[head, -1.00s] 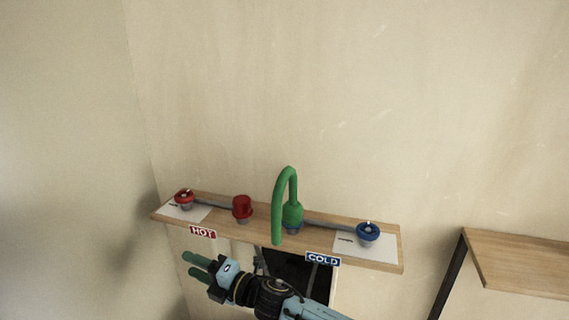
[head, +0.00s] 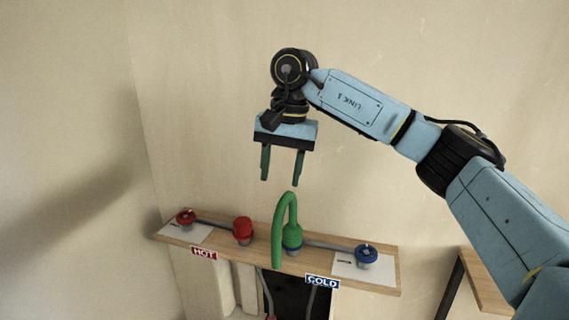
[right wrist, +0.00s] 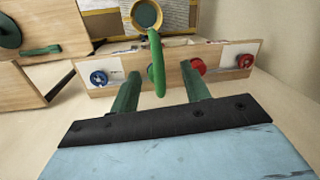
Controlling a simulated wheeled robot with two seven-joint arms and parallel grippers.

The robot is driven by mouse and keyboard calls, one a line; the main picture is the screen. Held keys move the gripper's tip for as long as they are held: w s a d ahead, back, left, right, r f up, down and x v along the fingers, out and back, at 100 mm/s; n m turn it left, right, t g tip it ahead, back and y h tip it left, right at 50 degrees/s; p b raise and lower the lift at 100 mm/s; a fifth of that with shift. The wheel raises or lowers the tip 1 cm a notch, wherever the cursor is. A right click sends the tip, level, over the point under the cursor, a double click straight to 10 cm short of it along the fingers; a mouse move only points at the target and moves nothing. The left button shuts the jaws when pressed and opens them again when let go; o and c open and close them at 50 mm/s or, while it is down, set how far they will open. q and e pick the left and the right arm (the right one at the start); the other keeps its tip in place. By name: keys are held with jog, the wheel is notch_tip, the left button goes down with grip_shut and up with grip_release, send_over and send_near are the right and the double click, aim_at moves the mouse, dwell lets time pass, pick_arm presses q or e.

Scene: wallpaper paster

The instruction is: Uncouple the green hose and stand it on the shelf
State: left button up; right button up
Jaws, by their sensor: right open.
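The green hose (head: 278,225) is an upright hook with a wider lower body. It stands at the middle of the wooden wall ledge (head: 215,240), its base at a blue coupling (head: 293,250). My right gripper (head: 281,182) is open and empty, pointing down just above the top of the hose, apart from it in the picture. In the right wrist view the hose (right wrist: 157,65) shows between the two open fingers (right wrist: 160,72); the depth gap is hard to judge. A wooden shelf (head: 488,283) is at the lower right, partly behind my right arm. My left gripper is out of view.
A red cap (head: 243,229) stands left of the hose. A red valve (head: 186,217) and a blue valve (head: 366,254) sit at the ledge's ends. HOT (head: 204,253) and COLD (head: 322,281) signs are on its front. A green disc (right wrist: 8,30) shows in the right wrist view.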

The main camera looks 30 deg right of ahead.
aim_at(279, 215)
jog(key=f, duration=0.4)
jog(key=f+p, duration=0.1)
jog(key=f, duration=0.3)
jog(key=f+p, duration=0.1)
jog(key=f, duration=0.3)
jog(key=shift+w+a+f, duration=0.2)
jog(key=shift+w+f, duration=0.2)
jog(key=shift+r, duration=0.1)
grip_shut()
